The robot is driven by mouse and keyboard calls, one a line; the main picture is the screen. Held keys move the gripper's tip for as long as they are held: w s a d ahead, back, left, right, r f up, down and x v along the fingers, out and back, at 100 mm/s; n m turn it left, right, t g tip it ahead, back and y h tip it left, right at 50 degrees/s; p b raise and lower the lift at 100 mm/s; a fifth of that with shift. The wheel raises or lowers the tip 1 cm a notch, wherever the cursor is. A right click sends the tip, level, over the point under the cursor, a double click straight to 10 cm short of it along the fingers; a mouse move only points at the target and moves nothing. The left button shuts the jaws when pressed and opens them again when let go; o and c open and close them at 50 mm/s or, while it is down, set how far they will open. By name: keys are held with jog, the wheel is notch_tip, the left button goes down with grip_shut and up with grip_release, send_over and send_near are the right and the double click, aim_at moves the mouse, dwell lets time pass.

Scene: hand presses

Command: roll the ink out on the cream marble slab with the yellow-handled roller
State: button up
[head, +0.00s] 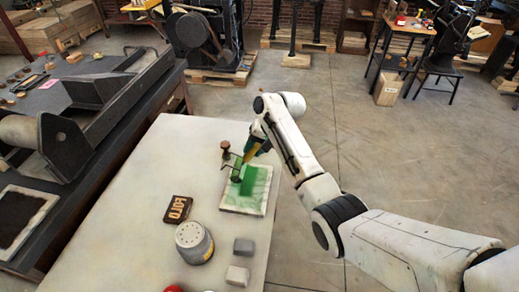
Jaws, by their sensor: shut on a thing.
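The cream marble slab (262,205) lies on the pale table, with a broad band of green ink (248,178) across its middle. My gripper (259,142) is above the far end of the slab, shut on the yellow handle of the roller (252,151). The handle slants down to the left toward the green ink. The roller's frame and drum are small, near the left of the ink band; I cannot tell surely whether the drum touches the slab. My gripper's fingers are partly hidden by the arm's end.
A dark item with a brown knob (225,146) stands close to the slab's far left corner. A dark lettered block (178,209), a grey tin (194,242) and two grey blocks (243,246) are nearer. A large dark press (95,88) stands left. The table's far left is clear.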

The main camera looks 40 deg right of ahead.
jog(key=shift+w+a, duration=0.45)
jog(key=shift+w, duration=0.2)
jog(key=shift+s+d+r+p, duration=0.15)
jog(key=shift+s+d+p, duration=0.45)
jog(key=shift+s, duration=0.2)
jog(key=shift+s+d, duration=0.2)
jog(key=shift+s, duration=0.05)
jog(key=s+d, duration=0.5)
jog(key=s, duration=0.2)
jog(key=shift+d+f, duration=0.2)
jog(key=shift+d, duration=0.05)
jog(key=shift+r, duration=2.05)
